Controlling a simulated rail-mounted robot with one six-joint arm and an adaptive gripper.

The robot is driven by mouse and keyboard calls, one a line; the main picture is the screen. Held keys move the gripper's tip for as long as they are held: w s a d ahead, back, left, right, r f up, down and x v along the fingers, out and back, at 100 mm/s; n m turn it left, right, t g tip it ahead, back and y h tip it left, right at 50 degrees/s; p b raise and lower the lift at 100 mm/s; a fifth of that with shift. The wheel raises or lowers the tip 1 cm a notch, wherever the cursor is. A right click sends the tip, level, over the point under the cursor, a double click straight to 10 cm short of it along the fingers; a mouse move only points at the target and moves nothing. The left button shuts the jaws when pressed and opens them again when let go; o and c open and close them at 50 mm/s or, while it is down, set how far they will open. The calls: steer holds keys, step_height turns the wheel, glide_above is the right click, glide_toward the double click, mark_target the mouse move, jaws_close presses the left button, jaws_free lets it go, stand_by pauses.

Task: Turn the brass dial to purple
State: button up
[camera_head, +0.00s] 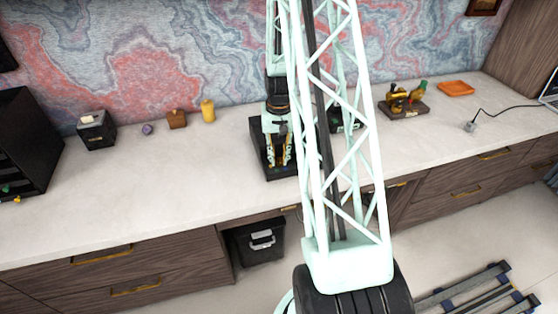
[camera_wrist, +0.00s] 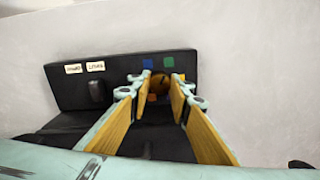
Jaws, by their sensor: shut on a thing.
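The brass dial (camera_wrist: 158,84) is on a black panel (camera_wrist: 115,80) in the wrist view. It sits between the two fingers of my gripper (camera_wrist: 160,92), which is shut on it. A blue square (camera_wrist: 147,64) and a green square (camera_wrist: 169,61) show above the dial, and an orange patch (camera_wrist: 152,98) shows just below it. I cannot make out a purple mark; the fingers cover part of the dial's surroundings. In the head view, my gripper (camera_head: 278,152) points down over the black panel's base (camera_head: 260,160), and the dial is hidden.
The panel also carries a black knob or switch (camera_wrist: 97,91) and two white labels (camera_wrist: 74,69) at left. On the counter stand a black box (camera_head: 96,132), a yellow object (camera_head: 208,110), a board with small figures (camera_head: 404,108) and an orange tray (camera_head: 456,88).

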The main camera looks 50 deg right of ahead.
mark_target(279, 160)
steer(key=m+b, duration=0.1)
steer(key=m, duration=0.5)
steer(key=shift+b, duration=0.3)
steer(key=m+b, duration=0.1)
steer(key=m, duration=0.5)
steer(key=m+b, duration=0.1)
steer(key=m, duration=1.1)
stand_by(0.4)
steer(key=o, duration=0.8)
steer(key=shift+o, duration=0.2)
steer(key=shift+r, duration=0.1)
step_height(279, 160, up, 12)
stand_by(0.7)
